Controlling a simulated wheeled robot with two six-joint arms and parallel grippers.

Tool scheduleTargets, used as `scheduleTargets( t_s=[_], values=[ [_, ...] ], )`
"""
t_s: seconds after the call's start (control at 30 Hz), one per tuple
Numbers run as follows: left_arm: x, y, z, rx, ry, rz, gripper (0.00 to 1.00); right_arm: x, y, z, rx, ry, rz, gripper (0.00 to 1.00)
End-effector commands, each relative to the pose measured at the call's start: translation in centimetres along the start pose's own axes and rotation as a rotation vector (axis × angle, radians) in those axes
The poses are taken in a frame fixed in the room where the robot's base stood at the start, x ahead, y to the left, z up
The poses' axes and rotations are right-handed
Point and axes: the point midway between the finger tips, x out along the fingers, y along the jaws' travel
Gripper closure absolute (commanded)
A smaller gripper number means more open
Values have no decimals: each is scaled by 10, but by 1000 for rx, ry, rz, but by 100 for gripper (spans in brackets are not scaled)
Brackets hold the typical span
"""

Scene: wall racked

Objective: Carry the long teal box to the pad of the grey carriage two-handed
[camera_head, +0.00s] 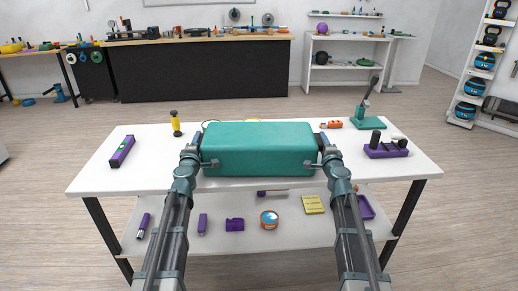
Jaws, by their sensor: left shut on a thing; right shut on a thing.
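The long teal box (259,148) lies lengthwise left to right over the middle of the white table. My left gripper (209,163) is shut on its left end. My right gripper (309,164) is shut on its right end. The box looks level, and I cannot tell whether it touches the tabletop. I cannot make out the grey carriage or its pad in this view.
The white table (95,182) also holds a purple level (122,151), a yellow-topped tool (175,123), a green lever press (368,113) and a purple holder (386,149). Its lower shelf (270,240) carries small items. Open floor (45,145) lies left of it; a workbench (200,70) stands behind.

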Motion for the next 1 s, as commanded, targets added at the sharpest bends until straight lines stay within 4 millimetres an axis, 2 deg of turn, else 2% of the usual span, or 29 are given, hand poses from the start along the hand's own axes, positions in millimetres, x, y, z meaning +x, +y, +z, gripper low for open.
scheduleTargets(
  t_s=[0.37, 1.0],
  values=[
    [0, 10, 0, 0, 0, 0, 100, 0, -10, 0, 0, 0, 0, 100],
    [0, 50, 0, 0, 1, 0, 100, 0, -50, 0, 0, 1, 0, 100]
  ],
)
